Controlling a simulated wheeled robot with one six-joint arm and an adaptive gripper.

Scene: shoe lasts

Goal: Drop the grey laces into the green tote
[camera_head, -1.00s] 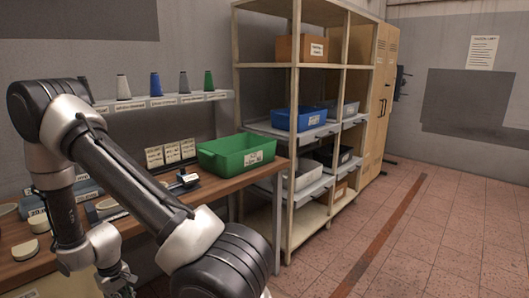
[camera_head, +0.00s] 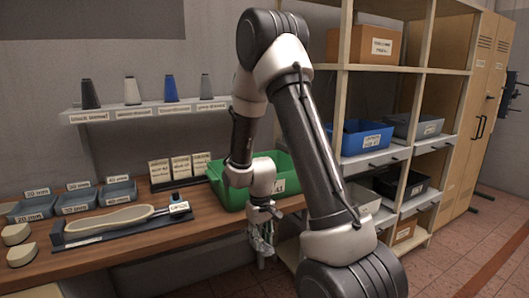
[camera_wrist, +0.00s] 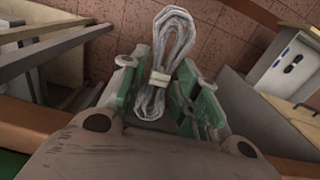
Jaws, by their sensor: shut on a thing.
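A bundle of grey laces (camera_wrist: 173,40), looped and bound with a pale band, is held between the two fingers of my gripper (camera_wrist: 156,95) in the wrist view. In the head view my gripper (camera_head: 262,235) points down at the front edge of the workbench, with the laces (camera_head: 262,246) hanging below it. The green tote (camera_head: 229,195) stands on the right end of the bench, just behind my gripper. My arm covers part of its front and right side. In the wrist view a strip of green (camera_wrist: 12,165) shows at the lower left corner.
A shoe last board (camera_head: 110,222) and several small grey bins (camera_head: 75,203) are on the bench (camera_head: 180,240) to the left. Label cards (camera_head: 180,168) stand behind. A shelf rack (camera_head: 345,100) with a blue bin (camera_head: 360,137) is on the right.

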